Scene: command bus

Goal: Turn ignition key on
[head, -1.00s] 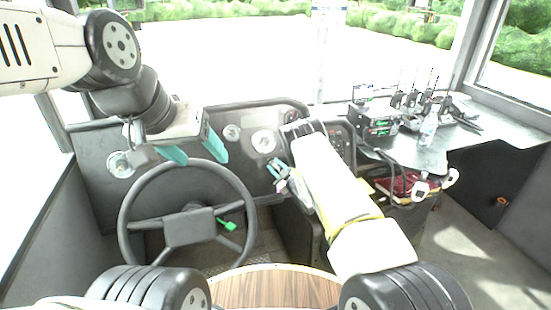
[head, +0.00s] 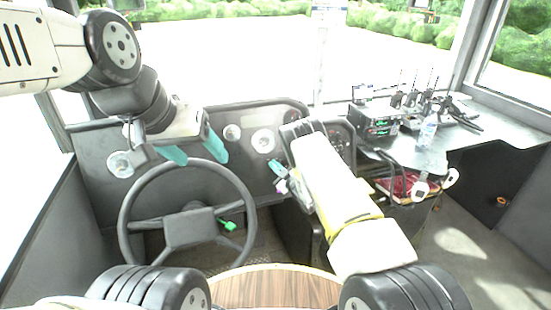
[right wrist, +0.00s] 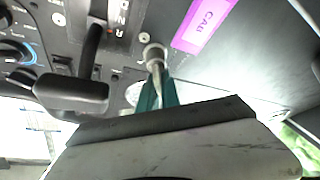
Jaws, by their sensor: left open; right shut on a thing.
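The ignition key (right wrist: 155,56) shows in the right wrist view as a small grey metal piece with a rounded head at the dash panel. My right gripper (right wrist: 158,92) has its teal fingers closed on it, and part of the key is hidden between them. In the head view my right gripper (head: 277,169) is at the dashboard, right of the steering wheel, and the key is too small to make out there. My left gripper (head: 193,153) is open and empty, above the steering wheel's top rim.
The steering wheel (head: 188,224) stands below my left gripper, with a green piece (head: 228,225) by its hub. A black lever handle (right wrist: 72,95) is close left of my right gripper, and a purple label (right wrist: 205,25) is to the right. Radio equipment (head: 374,125) sits on the right counter.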

